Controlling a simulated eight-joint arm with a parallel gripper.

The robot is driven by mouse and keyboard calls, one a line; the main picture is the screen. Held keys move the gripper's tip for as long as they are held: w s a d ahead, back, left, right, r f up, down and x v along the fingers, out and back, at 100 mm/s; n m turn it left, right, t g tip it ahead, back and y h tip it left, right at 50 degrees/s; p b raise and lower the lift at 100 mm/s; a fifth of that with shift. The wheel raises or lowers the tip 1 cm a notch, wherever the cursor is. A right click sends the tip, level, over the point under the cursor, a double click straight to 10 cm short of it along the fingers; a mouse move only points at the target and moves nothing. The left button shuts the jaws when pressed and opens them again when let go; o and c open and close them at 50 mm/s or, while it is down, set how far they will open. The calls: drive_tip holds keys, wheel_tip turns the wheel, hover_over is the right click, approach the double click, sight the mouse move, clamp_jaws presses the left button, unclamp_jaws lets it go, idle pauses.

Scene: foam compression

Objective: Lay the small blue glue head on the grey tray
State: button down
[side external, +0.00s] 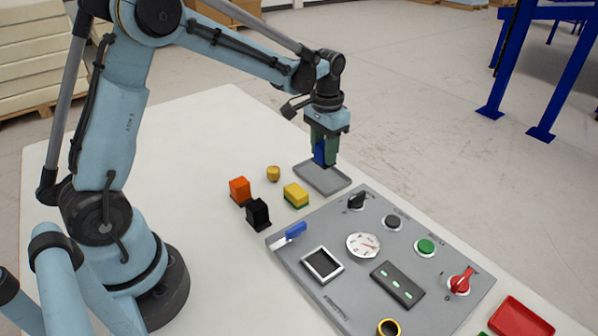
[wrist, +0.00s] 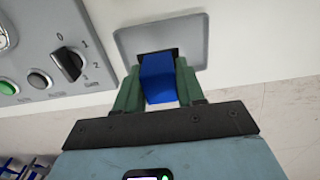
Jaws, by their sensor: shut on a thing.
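My gripper (side external: 325,147) is shut on the small blue glue head (side external: 319,152). It holds the head over the grey tray (side external: 322,181), low and close to its surface. In the wrist view the blue head (wrist: 157,78) sits between the two green fingers (wrist: 158,88), with the grey tray (wrist: 199,40) behind it. A dark patch shows at the head's far end, against the tray. I cannot tell whether the head touches the tray.
A grey control panel (side external: 343,215) with a black knob (side external: 357,201) lies just right of the tray. An orange block (side external: 240,190), a black block (side external: 257,213), a yellow-green block (side external: 296,194) and a small yellow piece (side external: 273,173) stand left of it. A red tray (side external: 521,318) is at lower right.

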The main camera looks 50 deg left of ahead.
sight(323, 163)
drive_tip(key=shift+w+a+f, duration=0.1)
drive_tip(key=shift+a+f, duration=0.2)
drive_tip(key=shift+f, duration=1.9)
drive_tip(key=shift+f, duration=0.15)
drive_tip(key=c, duration=0.7)
unclamp_jaws()
